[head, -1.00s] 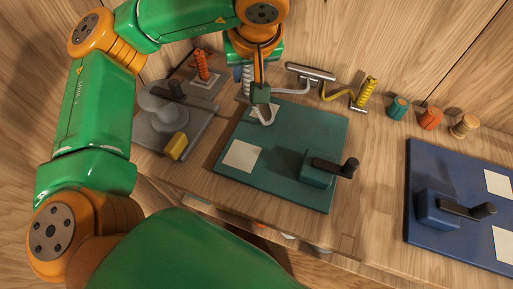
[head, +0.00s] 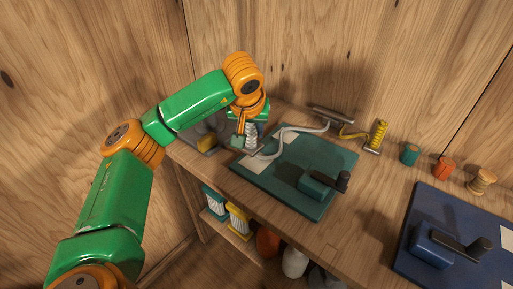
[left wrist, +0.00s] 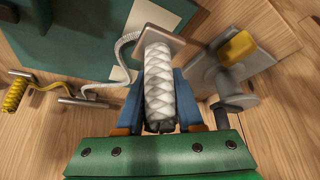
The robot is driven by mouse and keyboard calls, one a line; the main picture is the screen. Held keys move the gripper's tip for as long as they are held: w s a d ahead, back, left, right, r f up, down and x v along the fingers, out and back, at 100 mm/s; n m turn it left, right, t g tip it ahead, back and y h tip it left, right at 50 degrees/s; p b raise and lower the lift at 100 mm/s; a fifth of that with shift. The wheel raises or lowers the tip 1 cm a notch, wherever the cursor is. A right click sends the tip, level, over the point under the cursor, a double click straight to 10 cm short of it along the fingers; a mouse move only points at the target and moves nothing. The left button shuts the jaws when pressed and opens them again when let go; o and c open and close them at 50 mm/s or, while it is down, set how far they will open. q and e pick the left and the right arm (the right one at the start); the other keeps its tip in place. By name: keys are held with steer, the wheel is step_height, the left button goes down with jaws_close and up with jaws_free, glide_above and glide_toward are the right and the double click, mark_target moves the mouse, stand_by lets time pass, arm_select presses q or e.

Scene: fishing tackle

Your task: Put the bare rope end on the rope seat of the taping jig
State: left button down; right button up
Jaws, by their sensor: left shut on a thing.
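My left gripper (head: 246,144) is low at the near left corner of the teal board (head: 318,210). In the left wrist view its two blue fingers (left wrist: 160,105) are shut on a thick white braided piece (left wrist: 159,75), with a tan plate (left wrist: 165,38) just beyond it. A thin white rope (head: 283,138) runs from a metal bar (head: 331,117) over the board to the gripper; it shows in the left wrist view (left wrist: 117,52). Its bare end is hard to make out. I cannot tell which part is the rope seat. My right gripper is out of view.
A black lever on a teal block (head: 318,183) stands on the board. A blue board (head: 409,258) lies at the right. A yellow coil (head: 378,135) and several spools (head: 410,154) line the back. A grey fixture with a yellow block (left wrist: 237,47) sits beside the gripper.

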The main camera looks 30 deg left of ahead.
mark_target(255, 130)
arm_select(q)
steer(key=w+f, duration=0.2)
steer(key=f, duration=0.1)
steer(key=shift+w+f, duration=0.1)
steer(key=shift+w, duration=0.05)
step_height(255, 130, down, 3)
steer(key=shift+r, duration=0.1)
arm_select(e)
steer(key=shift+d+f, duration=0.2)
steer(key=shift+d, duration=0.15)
arm_select(q)
steer(key=shift+b, duration=0.35)
steer(key=c, duration=0.5)
jaws_free()
steer(key=shift+c, duration=0.2)
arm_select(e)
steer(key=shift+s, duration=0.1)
arm_select(q)
steer(key=p+v, duration=0.1)
steer(key=v, duration=1.1)
steer(key=shift+r, duration=0.1)
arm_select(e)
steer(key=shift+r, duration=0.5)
